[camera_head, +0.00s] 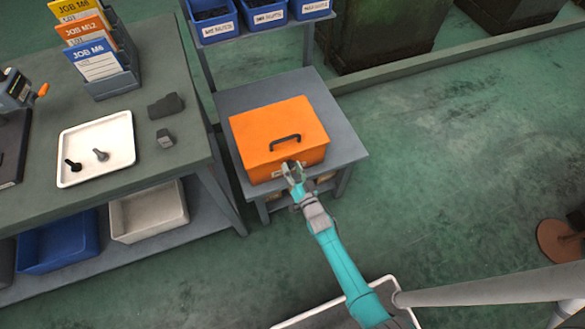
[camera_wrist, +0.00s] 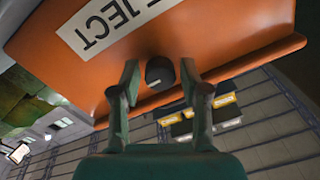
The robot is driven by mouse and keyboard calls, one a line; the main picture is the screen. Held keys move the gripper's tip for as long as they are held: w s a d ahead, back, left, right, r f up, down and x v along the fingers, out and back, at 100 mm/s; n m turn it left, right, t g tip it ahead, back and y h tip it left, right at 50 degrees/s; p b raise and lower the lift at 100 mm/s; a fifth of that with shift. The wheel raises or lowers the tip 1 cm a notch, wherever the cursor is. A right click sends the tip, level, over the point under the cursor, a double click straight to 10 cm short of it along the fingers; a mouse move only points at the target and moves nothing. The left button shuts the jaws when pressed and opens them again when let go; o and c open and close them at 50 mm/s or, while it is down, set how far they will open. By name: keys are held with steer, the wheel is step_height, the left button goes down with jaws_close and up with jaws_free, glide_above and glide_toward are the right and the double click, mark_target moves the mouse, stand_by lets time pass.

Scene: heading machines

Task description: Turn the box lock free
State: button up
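The orange box (camera_head: 275,133) is closed, with a black handle (camera_head: 285,141) on its lid, and it sits on a grey stand. In the wrist view the orange box front (camera_wrist: 215,40) carries a white label (camera_wrist: 100,25) reading "JECT", the rest cut off. A round black lock knob (camera_wrist: 160,72) sticks out of that front. My gripper (camera_head: 293,168) is at the front face of the box. In the wrist view my gripper (camera_wrist: 159,85) is open, one finger on each side of the knob, with a gap on both sides. In the head view the gripper hides the knob.
A workbench at left holds a white tray (camera_head: 120,145) with two bolts, a card rack (camera_head: 113,78) and dark blocks (camera_head: 165,106). Blue bins (camera_head: 213,22) stand on a rack behind the box.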

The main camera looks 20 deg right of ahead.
jaws_close()
steer(key=n, duration=0.4)
steer(key=shift+n, duration=0.4)
steer(key=n, duration=0.8)
steer(key=shift+r+n, duration=0.1)
steer(key=shift+n, duration=0.3)
steer(key=shift+n+h, duration=0.3)
steer(key=shift+n, duration=1.6)
